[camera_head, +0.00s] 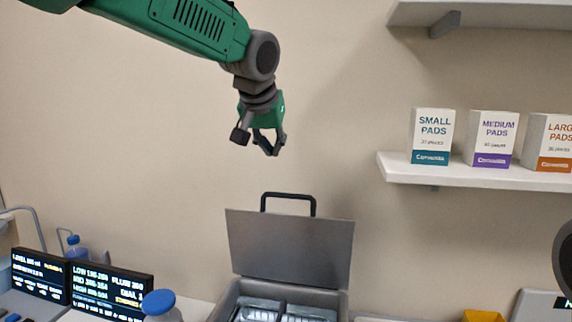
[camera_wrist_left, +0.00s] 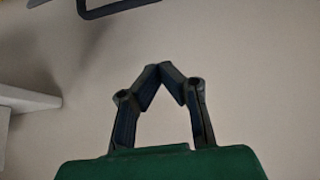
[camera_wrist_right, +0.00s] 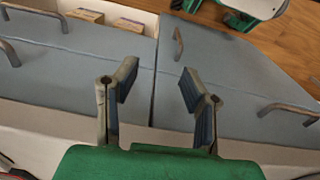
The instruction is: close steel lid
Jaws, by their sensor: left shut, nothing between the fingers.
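The steel lid (camera_head: 290,246) stands open and upright at the back of a steel box (camera_head: 232,295), with a dark handle (camera_head: 288,196) along its top edge. Packed items lie in the open box. My left gripper (camera_head: 272,150) is above the lid, apart from it, a little left of the handle. In the left wrist view its fingertips (camera_wrist_left: 160,70) meet with nothing between them, and part of a dark handle (camera_wrist_left: 110,6) shows at the top. My right gripper (camera_wrist_right: 158,85) is open and empty in the right wrist view, over grey cabinet fronts.
A wall shelf (camera_head: 480,174) with several pad boxes (camera_head: 432,136) is at the right. Display screens (camera_head: 110,287) and a blue-capped bottle (camera_head: 160,306) stand left of the box. Grey cabinets (camera_wrist_right: 80,75) with handles fill the right wrist view.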

